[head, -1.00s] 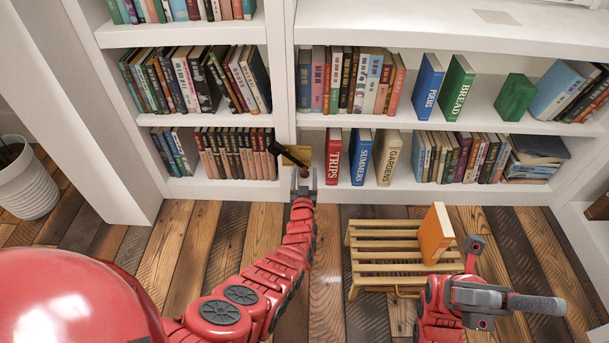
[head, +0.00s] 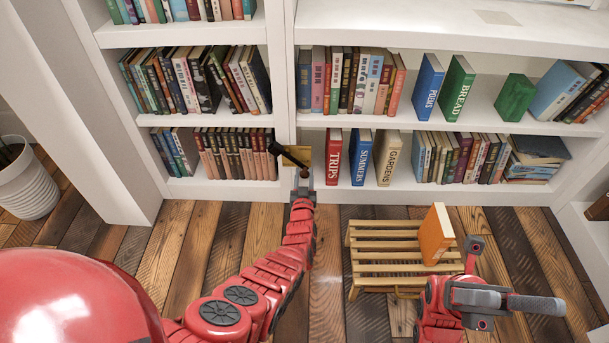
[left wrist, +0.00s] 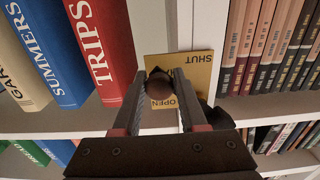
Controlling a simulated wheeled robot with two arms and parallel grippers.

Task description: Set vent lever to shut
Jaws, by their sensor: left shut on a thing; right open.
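The vent lever (head: 285,158) is dark, with a black cylindrical part at upper left and a brown round knob (left wrist: 158,84). It sits in front of a yellow plate (head: 299,153) on the lower shelf, beside the upright divider. In the left wrist view the plate reads SHUT (left wrist: 199,57) at the top and OPEN at the bottom, upside down; the knob shows between the words, closer to OPEN. My left gripper (head: 303,181) is shut on the knob. My right gripper (head: 474,252) is open and empty, low at right, away from the lever.
The red TRIPS book (head: 333,156) stands just right of the plate, with SUMMERS (head: 361,158) and GARDENS (head: 388,158) beyond. The white divider (left wrist: 236,45) is close beside the left gripper. A slatted wooden stand (head: 375,255) with an orange book (head: 435,235) is on the floor.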

